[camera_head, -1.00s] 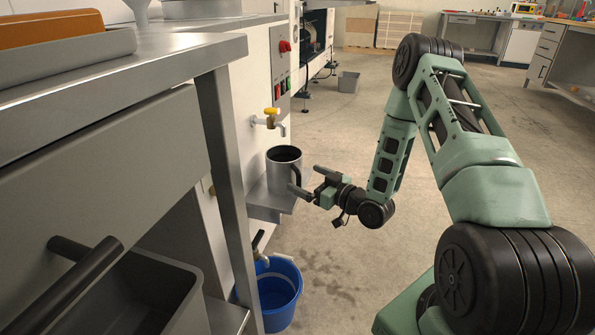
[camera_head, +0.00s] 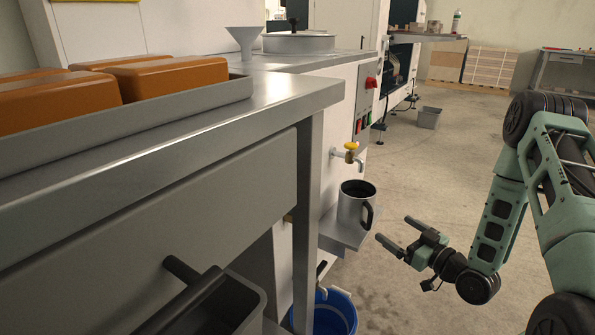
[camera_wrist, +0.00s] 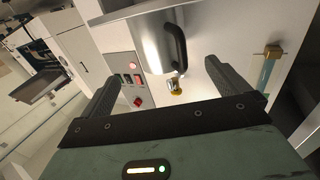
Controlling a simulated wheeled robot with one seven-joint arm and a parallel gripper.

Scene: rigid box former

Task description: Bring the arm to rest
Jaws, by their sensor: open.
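My gripper (camera_head: 396,231) is open and empty in the head view, at the right of the steel mug (camera_head: 354,206) and apart from it. The mug stands upright on a small shelf (camera_head: 340,232) below the yellow-handled tap (camera_head: 351,149), its dark handle facing my gripper. In the wrist view, my two fingers (camera_wrist: 168,85) are spread, with the mug (camera_wrist: 150,40) and its dark handle beyond and between them. My arm is bent at the right of the head view.
A steel counter (camera_head: 200,115) with a tray of orange blocks (camera_head: 165,76) fills the left. The floor (camera_head: 440,165) right of the shelf is mostly clear.

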